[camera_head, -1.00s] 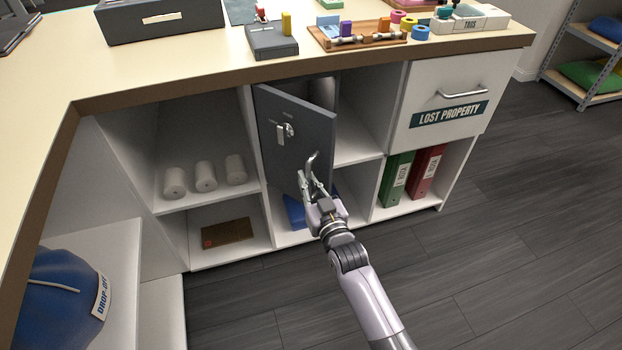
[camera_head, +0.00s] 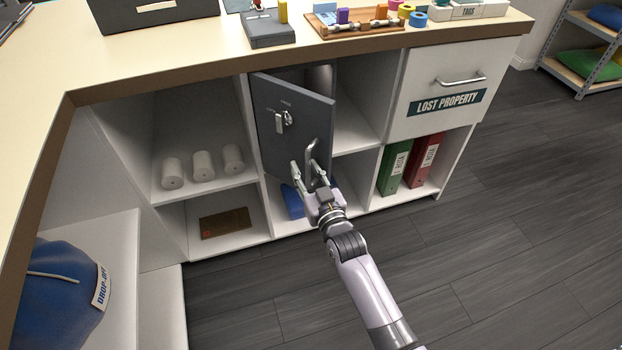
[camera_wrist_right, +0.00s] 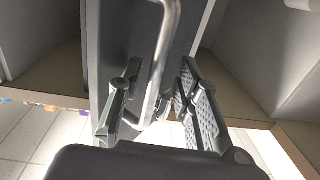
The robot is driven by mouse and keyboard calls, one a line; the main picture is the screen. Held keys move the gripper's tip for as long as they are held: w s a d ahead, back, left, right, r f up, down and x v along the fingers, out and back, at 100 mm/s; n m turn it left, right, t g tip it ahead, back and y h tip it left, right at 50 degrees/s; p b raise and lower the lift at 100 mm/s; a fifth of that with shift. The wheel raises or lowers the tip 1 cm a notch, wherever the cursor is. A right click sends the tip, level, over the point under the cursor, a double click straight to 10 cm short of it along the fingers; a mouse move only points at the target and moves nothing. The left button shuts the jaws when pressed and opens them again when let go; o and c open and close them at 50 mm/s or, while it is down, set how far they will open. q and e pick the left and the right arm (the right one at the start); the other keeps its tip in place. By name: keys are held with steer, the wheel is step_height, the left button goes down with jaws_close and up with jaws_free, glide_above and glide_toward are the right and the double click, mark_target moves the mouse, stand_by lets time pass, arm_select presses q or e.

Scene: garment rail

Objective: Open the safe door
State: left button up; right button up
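The grey safe door (camera_head: 283,149) stands partly open in the counter's middle upper bay, its right edge swung out toward me. On its face are a small lock with a tag (camera_head: 279,120) and a curved metal handle (camera_head: 312,151). My right gripper (camera_head: 309,174) is at the handle with its fingers spread. In the right wrist view the handle (camera_wrist_right: 161,70) runs between the two separated fingers (camera_wrist_right: 152,92), and neither finger clearly presses on it. The safe's interior is mostly hidden behind the door; part of a pale cylinder (camera_head: 320,78) shows. My left gripper is not in view.
White rolls (camera_head: 203,166) stand on the shelf left of the door. A blue item (camera_head: 292,203) lies in the bay below it. Green and red binders (camera_head: 424,160) stand lower right, under the lost property drawer (camera_head: 447,95). The floor (camera_head: 500,240) to the right is clear.

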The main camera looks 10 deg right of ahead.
steer(key=v, duration=1.1)
steer(key=shift+s, duration=0.4)
steer(key=shift+d, duration=0.1)
steer(key=shift+c, duration=0.4)
